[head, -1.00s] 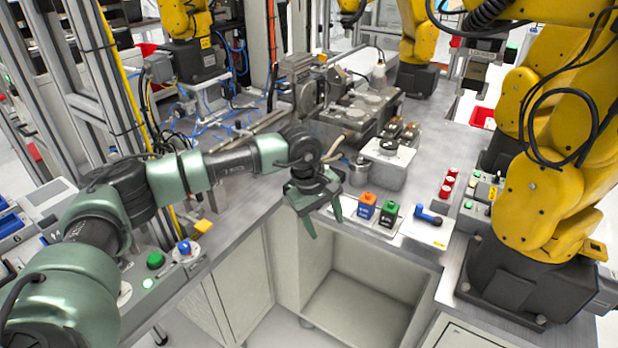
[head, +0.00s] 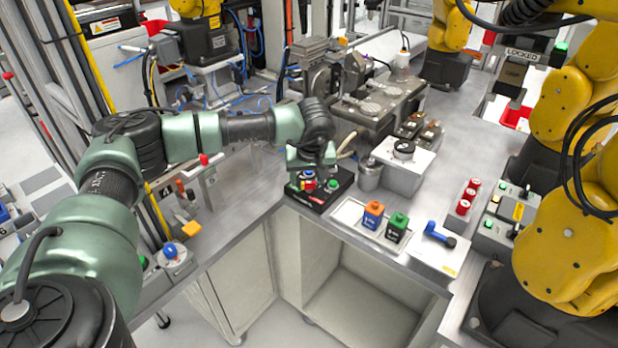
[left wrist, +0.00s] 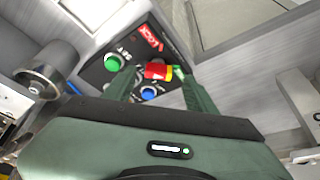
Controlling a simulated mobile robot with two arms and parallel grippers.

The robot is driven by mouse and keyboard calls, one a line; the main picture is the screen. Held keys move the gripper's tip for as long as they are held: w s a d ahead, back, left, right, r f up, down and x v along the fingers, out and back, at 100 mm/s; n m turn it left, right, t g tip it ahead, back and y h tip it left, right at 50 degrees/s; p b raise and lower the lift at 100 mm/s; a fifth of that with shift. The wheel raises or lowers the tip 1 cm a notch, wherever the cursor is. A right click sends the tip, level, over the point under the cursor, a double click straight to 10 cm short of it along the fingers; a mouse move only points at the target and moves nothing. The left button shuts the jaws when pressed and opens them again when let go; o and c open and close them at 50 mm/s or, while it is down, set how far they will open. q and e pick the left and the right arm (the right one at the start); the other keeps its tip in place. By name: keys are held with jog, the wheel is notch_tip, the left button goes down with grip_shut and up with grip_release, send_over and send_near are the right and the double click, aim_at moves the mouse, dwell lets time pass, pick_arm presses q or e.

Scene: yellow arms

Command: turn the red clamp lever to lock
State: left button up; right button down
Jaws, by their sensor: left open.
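A black control box (head: 318,188) sits at the near corner of the bench. In the left wrist view the box (left wrist: 97,75) carries a red-and-yellow lever-like piece (left wrist: 157,71), a green button (left wrist: 113,62), a blue button (left wrist: 148,92) and a red label that seems to read LOCK. I take the red piece for the clamp lever; its exact setting is unclear. My left gripper (head: 312,168) is over the box, pointing down. In the left wrist view its open fingers (left wrist: 155,78) stand on either side of the red piece; contact is unclear. My right gripper is out of view.
A metal can (head: 369,174) and a grey block (head: 403,165) stand right of the box. Orange (head: 373,214) and green (head: 397,226) blocks and a blue handle (head: 440,234) lie along the front edge. Another red-tipped lever (head: 204,159) stands left, under my arm.

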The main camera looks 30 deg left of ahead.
aim_at(308, 186)
pick_arm(q)
jog(key=shift+w+a+f, duration=0.1)
jog(key=shift+w+f, duration=0.15)
jog(key=shift+f, duration=0.35)
jog(key=shift+w+a+f, duration=0.1)
jog(key=shift+w+f, duration=0.05)
jog(key=shift+f, duration=0.3)
grip_shut()
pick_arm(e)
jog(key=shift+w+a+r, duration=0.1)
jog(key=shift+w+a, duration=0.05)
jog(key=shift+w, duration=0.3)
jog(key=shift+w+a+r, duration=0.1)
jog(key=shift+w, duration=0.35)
